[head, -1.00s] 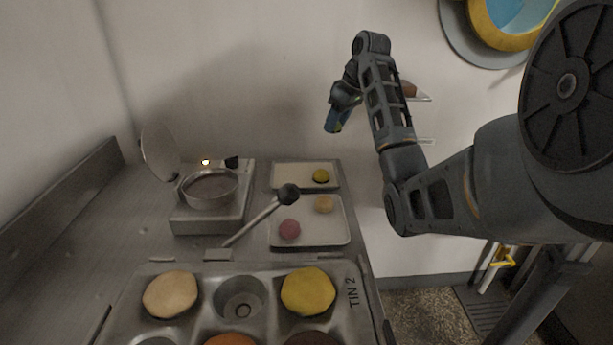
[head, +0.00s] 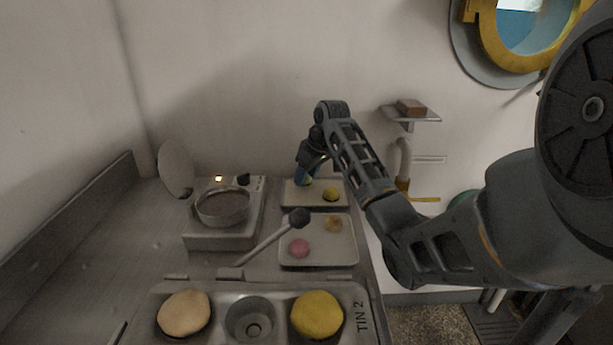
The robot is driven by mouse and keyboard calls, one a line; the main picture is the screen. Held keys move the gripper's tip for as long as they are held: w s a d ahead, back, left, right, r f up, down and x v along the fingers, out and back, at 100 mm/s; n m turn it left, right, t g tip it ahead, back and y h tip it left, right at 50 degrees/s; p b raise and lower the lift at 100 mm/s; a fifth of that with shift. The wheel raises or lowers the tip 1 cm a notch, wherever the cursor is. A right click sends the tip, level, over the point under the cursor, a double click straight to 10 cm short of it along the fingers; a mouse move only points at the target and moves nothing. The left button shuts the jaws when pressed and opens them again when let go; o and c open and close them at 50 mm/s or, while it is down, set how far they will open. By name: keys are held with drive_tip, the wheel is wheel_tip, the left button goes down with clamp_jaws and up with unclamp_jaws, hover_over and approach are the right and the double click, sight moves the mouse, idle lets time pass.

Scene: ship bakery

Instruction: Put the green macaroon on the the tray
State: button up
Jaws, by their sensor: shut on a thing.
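My gripper (head: 304,180) is low over the left part of the far tray (head: 290,199), its fingers pointing down. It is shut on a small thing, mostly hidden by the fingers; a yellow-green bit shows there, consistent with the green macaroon. I cannot tell whether it touches the tray. A yellow macaroon (head: 330,194) lies on the right part of this tray. A nearer tray (head: 318,258) holds a pink macaroon (head: 299,248) and a tan one (head: 334,224). No other green macaroon is in view.
A round pan with raised lid (head: 223,207) stands on a burner at left. A muffin tin marked TIN 2 (head: 362,316) fills the front. A wall shelf (head: 410,115) is right of the arm.

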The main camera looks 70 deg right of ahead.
drive_tip(key=shift+f, duration=0.55)
drive_tip(key=shift+f, duration=0.15)
drive_tip(key=o, duration=0.8)
drive_tip(key=v, duration=1.2)
drive_tip(key=shift+r+b, duration=0.25)
drive_tip(key=shift+b, duration=0.15)
